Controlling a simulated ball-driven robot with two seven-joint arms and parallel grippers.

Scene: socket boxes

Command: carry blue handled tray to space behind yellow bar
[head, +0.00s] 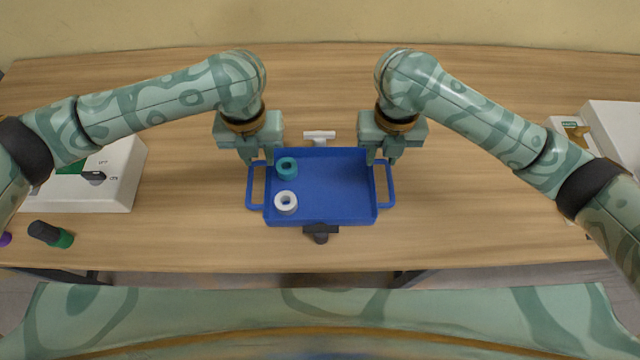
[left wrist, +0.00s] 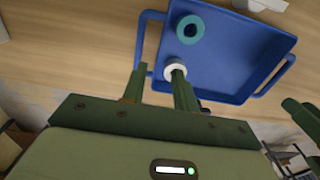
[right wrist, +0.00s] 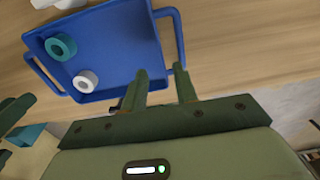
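The blue handled tray (head: 335,190) lies on the wooden table, with a teal ring (head: 286,167) and a white ring (head: 286,202) at its left side. My left gripper (head: 257,160) is open above the back part of the left handle (head: 252,190). My right gripper (head: 381,160) is open above the back part of the right handle (head: 390,188). Both wrist views show a gap between the fingers and nothing gripped; the tray also shows in the left wrist view (left wrist: 235,55) and right wrist view (right wrist: 115,45). I cannot make out a yellow bar.
A white T-shaped piece (head: 319,136) lies just behind the tray, a dark piece (head: 320,232) just in front. A white box (head: 120,175) stands left, near a black-and-green cylinder (head: 50,234). Another white box (head: 612,125) stands right. The table behind is mostly clear.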

